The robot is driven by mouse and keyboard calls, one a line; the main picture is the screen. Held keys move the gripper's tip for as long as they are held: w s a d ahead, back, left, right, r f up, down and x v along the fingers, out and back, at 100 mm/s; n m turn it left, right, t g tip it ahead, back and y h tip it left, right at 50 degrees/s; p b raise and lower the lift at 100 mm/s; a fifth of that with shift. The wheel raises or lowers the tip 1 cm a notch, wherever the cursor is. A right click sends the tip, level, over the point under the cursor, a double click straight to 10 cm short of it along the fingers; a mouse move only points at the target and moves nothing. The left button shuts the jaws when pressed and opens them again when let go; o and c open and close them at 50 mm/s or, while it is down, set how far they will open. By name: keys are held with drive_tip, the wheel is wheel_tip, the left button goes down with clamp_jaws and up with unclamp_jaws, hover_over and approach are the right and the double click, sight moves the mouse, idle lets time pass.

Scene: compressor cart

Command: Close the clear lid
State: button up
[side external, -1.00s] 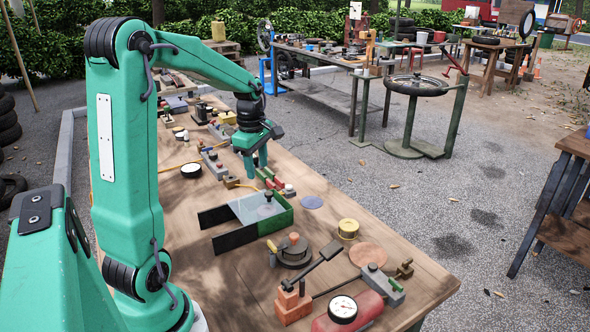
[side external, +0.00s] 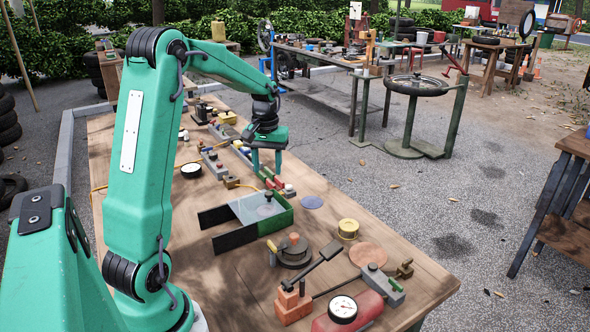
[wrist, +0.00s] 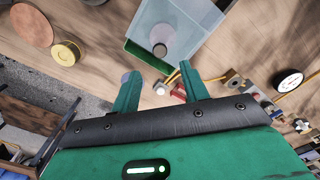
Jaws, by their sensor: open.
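The clear lid (side external: 247,208) is a pale see-through panel with a grey round knob (side external: 268,196). It lies at a green box (side external: 276,220) on the workbench, with two dark strips (side external: 236,238) reaching out to the left. I cannot tell exactly how far the lid covers the box. In the wrist view the lid (wrist: 192,25) and its knob (wrist: 160,50) are at the top centre. My gripper (side external: 267,174) is open and empty, pointing down beyond the box's far end.
A yellow round tin (side external: 348,228) and a purple disc (side external: 311,202) lie right of the box. A round dark fixture (side external: 294,253) stands in front. Red and yellow parts (side external: 285,188) and a cable lie close to my fingers.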

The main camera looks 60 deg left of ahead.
sight(269, 193)
drive_tip(key=shift+f, duration=0.1)
drive_tip(key=shift+f, duration=3.9)
drive_tip(key=shift+w, duration=0.1)
clamp_jaws()
